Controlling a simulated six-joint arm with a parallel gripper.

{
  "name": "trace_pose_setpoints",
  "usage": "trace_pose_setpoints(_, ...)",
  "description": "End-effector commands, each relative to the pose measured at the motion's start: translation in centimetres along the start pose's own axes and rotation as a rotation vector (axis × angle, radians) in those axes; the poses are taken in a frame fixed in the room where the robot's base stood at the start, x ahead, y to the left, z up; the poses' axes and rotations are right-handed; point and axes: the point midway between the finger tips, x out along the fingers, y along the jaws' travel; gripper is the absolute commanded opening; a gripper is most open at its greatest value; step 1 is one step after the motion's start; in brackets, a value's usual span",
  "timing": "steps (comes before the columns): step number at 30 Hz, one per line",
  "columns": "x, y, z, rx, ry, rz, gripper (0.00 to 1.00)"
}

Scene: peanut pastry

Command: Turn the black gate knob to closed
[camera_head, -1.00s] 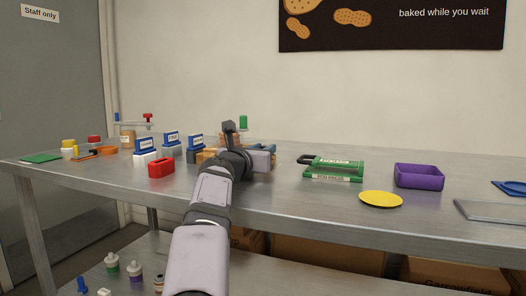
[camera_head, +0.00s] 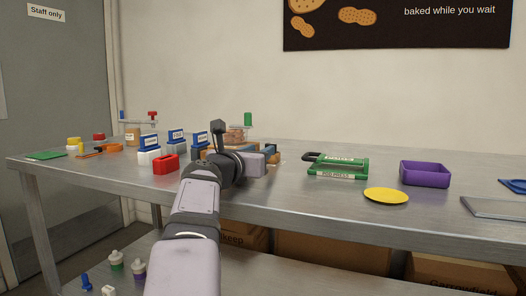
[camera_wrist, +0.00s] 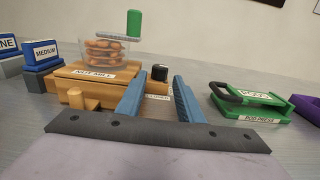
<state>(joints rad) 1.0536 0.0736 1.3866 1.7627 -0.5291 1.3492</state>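The black gate knob (camera_wrist: 160,73) is a short dark cylinder at the right end of the wooden nut mill (camera_wrist: 75,82). The mill has a clear hopper of peanuts (camera_wrist: 103,50) and a green-handled crank (camera_wrist: 133,24). My gripper (camera_wrist: 158,86) is open, its two blue fingers apart with nothing held. In the wrist view the knob shows in the gap near the fingertips, seemingly just beyond them; contact is not visible. In the head view my wrist hides the knob and much of the mill.
A green pod press (camera_head: 338,167) stands to the right, beside a yellow disc (camera_head: 386,195) and a purple bin (camera_head: 425,173). A red box (camera_head: 165,163) and several blue-labelled blocks (camera_head: 150,145) stand left of the mill. The front table strip is mostly clear.

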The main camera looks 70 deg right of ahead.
Motion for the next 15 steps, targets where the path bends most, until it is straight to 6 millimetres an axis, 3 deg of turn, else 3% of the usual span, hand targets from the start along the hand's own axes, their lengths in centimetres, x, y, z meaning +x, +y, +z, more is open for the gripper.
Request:
trace_pose_setpoints(13, -1.02, -0.05, -0.02, 0.0, 0.0, -0.001, 0.33)
trace_pose_setpoints(15, -1.0, -0.05, 0.01, -0.001, 0.0, -0.001, 0.44)
